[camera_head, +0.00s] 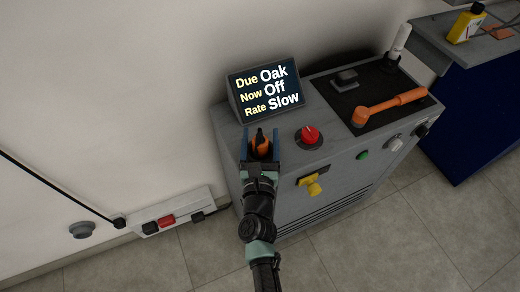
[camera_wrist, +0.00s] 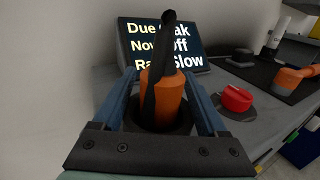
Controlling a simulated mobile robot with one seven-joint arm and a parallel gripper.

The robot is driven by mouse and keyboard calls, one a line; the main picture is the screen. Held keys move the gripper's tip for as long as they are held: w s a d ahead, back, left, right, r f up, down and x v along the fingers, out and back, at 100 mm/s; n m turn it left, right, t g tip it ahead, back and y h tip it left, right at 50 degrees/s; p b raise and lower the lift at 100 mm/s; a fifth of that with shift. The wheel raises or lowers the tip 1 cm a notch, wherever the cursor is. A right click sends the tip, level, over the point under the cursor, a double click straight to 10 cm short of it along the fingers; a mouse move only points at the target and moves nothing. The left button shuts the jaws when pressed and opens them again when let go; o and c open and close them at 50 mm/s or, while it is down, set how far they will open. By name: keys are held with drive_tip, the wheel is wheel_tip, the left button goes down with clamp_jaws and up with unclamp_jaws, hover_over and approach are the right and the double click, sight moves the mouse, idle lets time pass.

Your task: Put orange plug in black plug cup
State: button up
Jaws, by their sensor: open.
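The orange plug (camera_wrist: 170,98) stands roughly upright, with a black cable or tip rising from its top. It also shows in the head view (camera_head: 262,151). Its lower end is within a dark round opening, which looks like the black plug cup (camera_wrist: 184,124), on the grey cart top. The base of the plug is partly hidden by my gripper's front plate. My gripper (camera_wrist: 161,78) is open, with one blue finger on each side of the plug. A gap shows between the plug and each finger. In the head view my gripper (camera_head: 260,143) is at the cart's left front corner.
A display (camera_head: 265,92) reading "Due Oak, Now Off, Rate Slow" stands just behind. A red knob (camera_head: 308,135) is close on the right. A yellow key-like handle (camera_head: 312,186) juts from the cart's front.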

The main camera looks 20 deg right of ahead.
drive_tip(key=v, duration=1.2)
drive_tip(key=shift+r, duration=0.1)
drive_tip(key=w+a+r+n+t+y, duration=0.2)
drive_tip(key=w+a+r+n, duration=0.1)
drive_tip(key=r+n, duration=0.55)
drive_tip(key=w+a+r+n+t+y, duration=0.3)
drive_tip(key=r+n, duration=0.2)
drive_tip(key=r, duration=0.7)
drive_tip(key=w+a+r+n+t+y, duration=0.2)
drive_tip(key=w+a+r+n, duration=0.1)
drive_tip(key=r+n, duration=0.55)
drive_tip(key=s+a+r+n+t, duration=0.1)
drive_tip(key=s+r+n, duration=0.3)
drive_tip(key=r, duration=0.5)
drive_tip(key=s+r+n+t, duration=0.1)
drive_tip(key=s+r+n, duration=0.2)
drive_tip(key=r+n, duration=0.5)
drive_tip(key=s+a+r+n+t, duration=0.1)
drive_tip(key=s+r+n, duration=0.3)
drive_tip(key=r, duration=0.8)
drive_tip(key=n+t, duration=0.1)
drive_tip(key=n, duration=0.1)
drive_tip(key=shift+s+a+n, duration=0.4)
